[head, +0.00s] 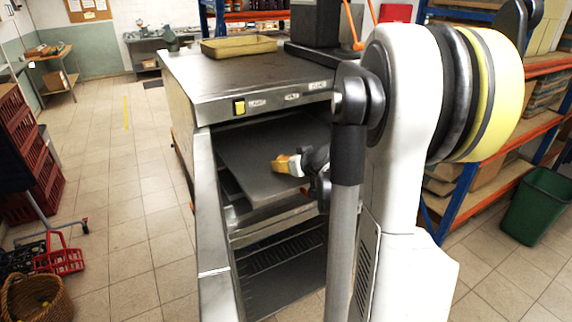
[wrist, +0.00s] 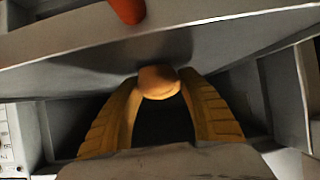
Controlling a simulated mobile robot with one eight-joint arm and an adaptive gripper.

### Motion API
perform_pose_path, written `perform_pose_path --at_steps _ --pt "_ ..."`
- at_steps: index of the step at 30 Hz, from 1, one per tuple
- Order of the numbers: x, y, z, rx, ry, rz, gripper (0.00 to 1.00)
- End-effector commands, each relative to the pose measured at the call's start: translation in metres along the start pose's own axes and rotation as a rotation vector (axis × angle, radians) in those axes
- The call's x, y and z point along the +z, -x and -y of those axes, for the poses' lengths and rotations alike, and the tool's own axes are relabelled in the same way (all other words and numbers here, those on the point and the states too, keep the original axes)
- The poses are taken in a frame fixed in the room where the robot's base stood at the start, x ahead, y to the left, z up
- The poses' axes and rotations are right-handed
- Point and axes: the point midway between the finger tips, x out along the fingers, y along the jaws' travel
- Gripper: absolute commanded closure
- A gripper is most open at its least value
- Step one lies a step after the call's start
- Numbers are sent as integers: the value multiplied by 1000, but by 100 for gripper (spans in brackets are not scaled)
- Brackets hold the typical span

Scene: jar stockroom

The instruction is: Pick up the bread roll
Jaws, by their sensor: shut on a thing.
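The bread roll (wrist: 158,82) is a small, rounded tan-brown thing between the yellow fingertips of my gripper (wrist: 158,88) in the wrist view. The fingers are shut on it from both sides. In the head view my gripper (head: 287,165) reaches into the open front of a metal oven-like cabinet (head: 245,84), over a grey shelf or tray (head: 246,150). The roll is hard to tell from the fingers there. I cannot tell whether it still touches the grey surface.
An orange-red thing (wrist: 127,10) is cut off at the top of the wrist view. A yellowish tray (head: 239,46) lies on the cabinet. Shelving (head: 485,160) and a green bin (head: 538,205) stand right. Red crates (head: 30,150) stand left. The tiled floor between is mostly clear.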

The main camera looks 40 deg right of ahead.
Motion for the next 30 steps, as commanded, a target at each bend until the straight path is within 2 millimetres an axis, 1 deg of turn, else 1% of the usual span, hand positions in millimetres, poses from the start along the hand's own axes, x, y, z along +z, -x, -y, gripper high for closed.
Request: perform_pose_path --at_steps 4,7,9,12,18,21,24,30 --pt "-18 10 0 0 0 0 84" --pt "-36 20 -2 1 -1 0 84" --pt "-43 23 -21 5 -4 0 84" --pt "-55 29 -45 5 -4 0 84" --pt "-78 41 -87 3 -3 0 84" --pt "-85 44 -102 2 -2 0 84" --pt "-90 46 -111 0 -1 0 84" --pt "-93 48 -117 1 -1 0 84"
